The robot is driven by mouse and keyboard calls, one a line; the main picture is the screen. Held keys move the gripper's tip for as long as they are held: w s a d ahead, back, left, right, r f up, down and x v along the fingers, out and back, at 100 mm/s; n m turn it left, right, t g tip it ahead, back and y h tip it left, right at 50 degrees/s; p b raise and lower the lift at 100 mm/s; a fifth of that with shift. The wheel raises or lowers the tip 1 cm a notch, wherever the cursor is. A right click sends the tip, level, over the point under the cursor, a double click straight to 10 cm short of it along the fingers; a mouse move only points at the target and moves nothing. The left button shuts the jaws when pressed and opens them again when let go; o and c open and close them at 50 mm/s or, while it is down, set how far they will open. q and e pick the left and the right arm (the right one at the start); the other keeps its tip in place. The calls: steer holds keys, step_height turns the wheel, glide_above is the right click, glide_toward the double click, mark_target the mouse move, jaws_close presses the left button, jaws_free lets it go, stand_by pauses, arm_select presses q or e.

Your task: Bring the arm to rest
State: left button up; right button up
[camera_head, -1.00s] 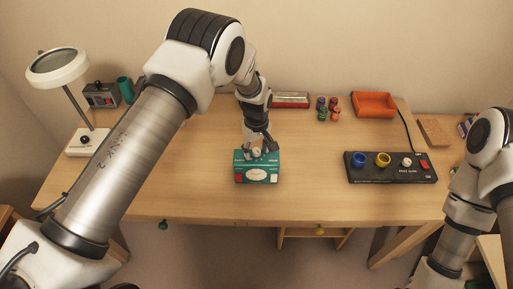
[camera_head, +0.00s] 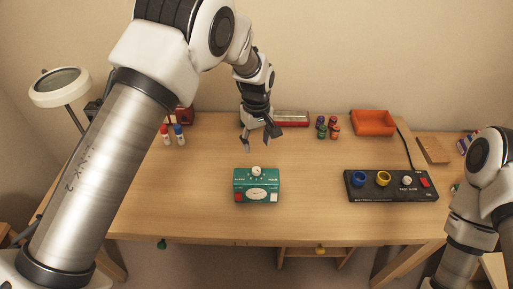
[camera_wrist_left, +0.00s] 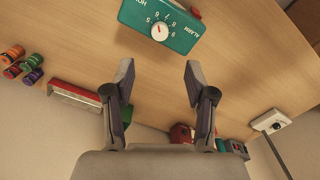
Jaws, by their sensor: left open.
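My left gripper (camera_head: 259,140) is open and empty above the desk, behind a teal box (camera_head: 257,187) with a white dial, a red button and a white button. In the left wrist view the open fingers (camera_wrist_left: 158,85) have bare desk between them. The teal box (camera_wrist_left: 185,40) lies beyond the fingertips, apart from them, with its numbered knob showing. My left arm spans the left of the head view. Part of my right arm shows at the right edge, but its gripper is out of view.
A black panel (camera_head: 390,187) with blue and yellow rings stands at the right of the desk (camera_head: 210,215). An orange tray (camera_head: 373,122), several small coloured pieces (camera_head: 327,127) and a red-and-grey box (camera_head: 291,118) are at the back. A lamp (camera_head: 60,88) stands left. The front middle is clear.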

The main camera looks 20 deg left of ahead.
stand_by(0.3)
arm_select(q)
steer(key=s+a+f+g+b, duration=0.1)
steer(key=s+a+f+g, duration=0.15)
steer(key=s+f, duration=0.9)
steer(key=s+a+f+g+b, duration=0.2)
steer(key=s+a+f, duration=0.1)
steer(key=s+f, duration=0.85)
steer(key=s+a+m+t, duration=0.1)
steer(key=s+m+t, duration=0.3)
steer(key=s+m, duration=0.4)
steer(key=s, duration=0.4)
steer(key=shift+s+a+f, duration=0.2)
steer(key=shift+a+f, duration=0.15)
